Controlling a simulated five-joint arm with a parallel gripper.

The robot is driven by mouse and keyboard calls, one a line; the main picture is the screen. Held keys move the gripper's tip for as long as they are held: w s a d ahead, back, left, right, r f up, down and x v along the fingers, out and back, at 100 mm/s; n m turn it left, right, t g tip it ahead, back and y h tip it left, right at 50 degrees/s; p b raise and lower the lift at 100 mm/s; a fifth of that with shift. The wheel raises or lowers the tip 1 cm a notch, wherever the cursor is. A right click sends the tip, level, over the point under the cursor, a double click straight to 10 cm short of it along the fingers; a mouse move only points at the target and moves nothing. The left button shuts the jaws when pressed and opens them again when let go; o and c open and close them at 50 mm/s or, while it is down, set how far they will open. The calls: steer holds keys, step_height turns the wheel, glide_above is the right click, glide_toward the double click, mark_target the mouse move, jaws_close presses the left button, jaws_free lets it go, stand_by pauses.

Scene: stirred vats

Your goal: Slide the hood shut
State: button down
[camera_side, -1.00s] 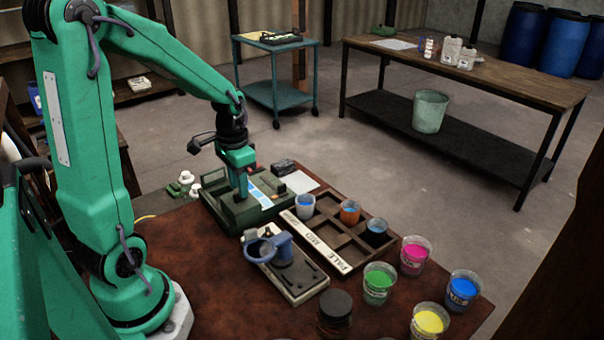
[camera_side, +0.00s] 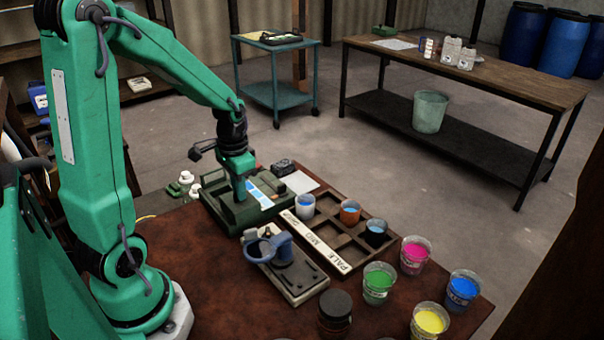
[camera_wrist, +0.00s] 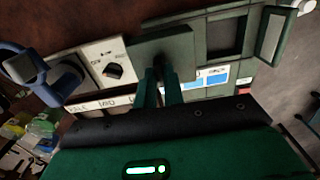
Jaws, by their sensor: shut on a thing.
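The dark green machine (camera_side: 222,213) stands on the brown table, with a blue-and-white panel (camera_side: 262,193) on its top. My gripper (camera_side: 240,196) points down onto the machine. In the wrist view my gripper (camera_wrist: 162,80) has its fingers close together on the hood (camera_wrist: 180,45), a dark green plate. The grasped part is mostly hidden between the fingers. A dark square recess (camera_wrist: 226,36) lies uncovered to the right of the hood. In the side view my gripper and arm partly hide the hood.
A grey device with a blue ring clamp (camera_side: 270,247) stands in front of the machine. A wooden rack (camera_side: 335,240) with several cups is to the right. Green, magenta, blue and yellow cups and a dark jar (camera_side: 334,312) stand at the table's front.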

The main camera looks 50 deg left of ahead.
steer(key=a, duration=1.1)
steer(key=shift+a, duration=0.2)
steer(key=shift+r, duration=0.1)
steer(key=c, duration=1.5)
jaws_free()
steer(key=shift+d, duration=0.1)
step_height(320, 180, up, 8)
